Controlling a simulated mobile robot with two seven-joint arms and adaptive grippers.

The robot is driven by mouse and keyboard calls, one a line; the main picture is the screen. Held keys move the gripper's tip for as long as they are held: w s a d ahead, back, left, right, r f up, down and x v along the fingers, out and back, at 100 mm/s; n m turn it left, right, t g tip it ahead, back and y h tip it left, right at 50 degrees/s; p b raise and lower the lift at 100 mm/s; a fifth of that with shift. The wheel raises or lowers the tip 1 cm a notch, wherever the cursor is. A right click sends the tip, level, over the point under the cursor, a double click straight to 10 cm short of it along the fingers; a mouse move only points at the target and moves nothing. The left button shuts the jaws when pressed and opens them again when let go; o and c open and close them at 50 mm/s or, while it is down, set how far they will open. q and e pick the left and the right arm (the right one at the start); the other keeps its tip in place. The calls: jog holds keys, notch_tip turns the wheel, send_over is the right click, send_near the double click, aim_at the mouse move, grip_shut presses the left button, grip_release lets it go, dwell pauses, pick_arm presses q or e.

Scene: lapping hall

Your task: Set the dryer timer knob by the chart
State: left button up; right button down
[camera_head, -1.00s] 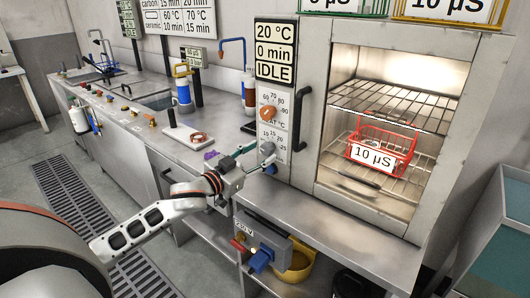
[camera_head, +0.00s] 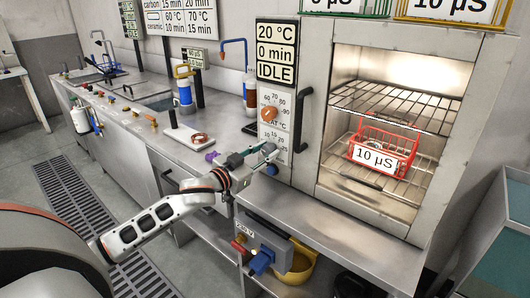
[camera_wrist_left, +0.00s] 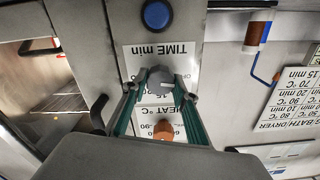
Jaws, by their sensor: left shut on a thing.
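The dryer's timer knob (camera_wrist_left: 158,78) is grey and sits on the white TIME min dial, upside down in the left wrist view. My left gripper (camera_wrist_left: 157,92) has its two teal fingers on either side of this knob, shut on it. In the head view my left gripper (camera_head: 268,150) reaches the lower dial and hides most of it. The dryer display (camera_head: 276,50) reads 20 °C, 0 min, IDLE. The wall chart (camera_head: 184,17) is partly cut off; it shows rows for carbon and ceramic with temperatures and minutes. My right gripper is not in view.
The orange heat knob (camera_head: 269,114) is just above the timer dial. A blue button (camera_head: 271,169) is just below it. A vertical black door handle (camera_head: 302,120) stands close to the right. A red basket (camera_head: 385,150) marked 10 µS is inside the dryer.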

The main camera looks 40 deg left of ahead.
pick_arm(q)
jog(key=r+m+p, duration=0.1)
jog(key=p, duration=0.3)
jog(key=shift+f+m+p, duration=0.1)
jog(key=shift+m+p, duration=0.3)
jog(key=shift+p, duration=0.1)
jog(key=shift+f+p, duration=0.1)
jog(key=shift+p, duration=0.25)
jog(key=shift+f+m+p, duration=0.2)
jog(key=shift+m+p, duration=0.25)
jog(key=shift+m, duration=0.45)
jog(key=shift+d+f+m+p, duration=0.1)
jog(key=shift+m+p, duration=0.4)
jog(key=shift+m, duration=0.6)
jog(key=shift+f+m+p, duration=0.1)
jog(key=shift+m+p, duration=0.2)
jog(key=shift+m, duration=0.7)
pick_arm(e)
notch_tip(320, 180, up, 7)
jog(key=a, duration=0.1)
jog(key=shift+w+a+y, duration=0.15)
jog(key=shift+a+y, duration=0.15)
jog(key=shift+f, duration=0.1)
pick_arm(q)
jog(key=o, duration=1.1)
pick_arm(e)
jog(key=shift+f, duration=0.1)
